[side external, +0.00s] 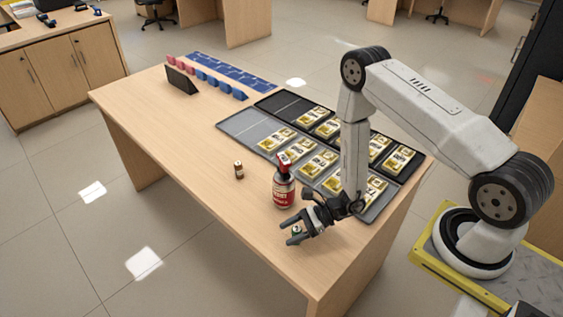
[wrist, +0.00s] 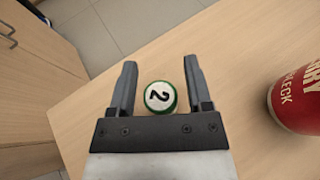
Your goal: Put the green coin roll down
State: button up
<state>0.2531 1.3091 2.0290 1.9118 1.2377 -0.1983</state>
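The green coin roll (wrist: 160,96) shows its round end in the wrist view, with a white face, a black 2 and a green rim. It is between the two fingers of my gripper (wrist: 160,88), with a narrow gap on each side. In the side external view the green coin roll (side external: 296,230) is small and partly hidden by my gripper (side external: 293,232), near the table's front edge. It seems to stand upright on the wood. My gripper is open around it.
A red bottle (side external: 284,187) stands close by and also shows at the right of the wrist view (wrist: 298,100). A small brown roll (side external: 239,170) stands farther left. Trays of banknotes (side external: 240,122) lie behind. The table's (side external: 190,150) left part is mostly clear.

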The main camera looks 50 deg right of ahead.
jog(key=shift+r, duration=0.2)
dwell(0.3)
jog(key=v, duration=1.2)
jog(key=shift+r, duration=0.1)
dwell(0.7)
jog(key=s+a+r+n+g+h, duration=0.1)
jog(key=s+r+n+g+h, duration=0.2)
jog(key=n, duration=0.4)
jog(key=s+a+r+n+g+h, duration=0.1)
jog(key=a+r+n+g+h, duration=0.1)
jog(key=r+n+g, duration=0.35)
jog(key=w+r+n+t+h, duration=0.3)
jog(key=r+n+h, duration=0.3)
jog(key=r+n, duration=0.3)
jog(key=shift+d+r+n+t+h, duration=0.2)
jog(key=shift+d+n+t+h, duration=0.35)
jog(key=shift+n, duration=0.7)
